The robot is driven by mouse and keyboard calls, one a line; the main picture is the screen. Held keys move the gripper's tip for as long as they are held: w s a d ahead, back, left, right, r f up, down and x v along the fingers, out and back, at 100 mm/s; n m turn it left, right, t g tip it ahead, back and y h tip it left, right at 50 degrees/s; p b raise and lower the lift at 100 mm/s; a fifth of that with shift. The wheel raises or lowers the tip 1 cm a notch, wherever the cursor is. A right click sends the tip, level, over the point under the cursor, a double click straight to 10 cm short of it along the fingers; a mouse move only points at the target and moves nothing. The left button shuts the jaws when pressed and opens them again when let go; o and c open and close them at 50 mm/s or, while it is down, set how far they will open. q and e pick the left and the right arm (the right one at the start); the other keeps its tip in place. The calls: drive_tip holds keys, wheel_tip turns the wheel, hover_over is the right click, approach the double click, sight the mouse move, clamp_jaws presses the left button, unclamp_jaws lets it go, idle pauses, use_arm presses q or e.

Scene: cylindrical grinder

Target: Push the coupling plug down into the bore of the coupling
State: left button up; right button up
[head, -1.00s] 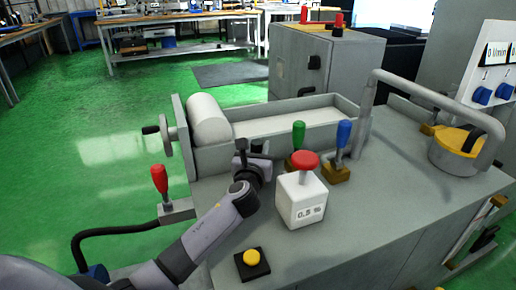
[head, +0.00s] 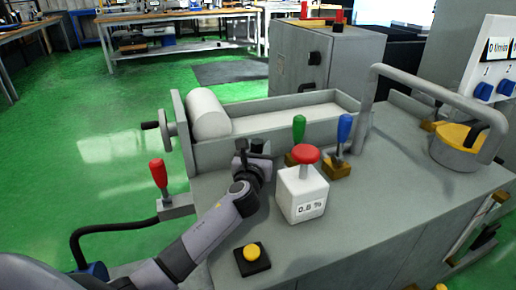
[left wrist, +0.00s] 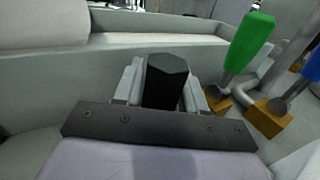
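A black six-sided piece (left wrist: 166,82), which looks like the coupling plug, stands between the fingers of my left gripper (left wrist: 164,92) in the left wrist view. It fills the gap between them, and the gripper appears shut on it. In the head view my left gripper (head: 253,152) is low over the grey machine top, just in front of the long trough, and a dark piece (head: 260,146) shows at its tip. The coupling and its bore are not visible; the gripper may hide them. My right gripper is not in view.
A white box (head: 302,194) with a red knob stands close right of the gripper. Green (head: 298,131) and blue (head: 344,130) levers stand behind it. A yellow button (head: 251,252) is in front. A red-handled lever (head: 159,174) and black hose are left.

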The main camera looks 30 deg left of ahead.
use_arm(q)
drive_tip(key=o, duration=0.3)
drive_tip(key=shift+f, duration=0.2)
drive_tip(key=shift+r, duration=0.1)
drive_tip(key=shift+s, duration=0.1)
drive_tip(key=p+v, duration=0.1)
drive_tip(key=v, duration=0.4)
drive_tip(key=shift+s+d, duration=0.1)
drive_tip(key=shift+s, duration=0.05)
drive_tip(key=shift+p+v, duration=0.3)
drive_tip(key=shift+v, duration=0.5)
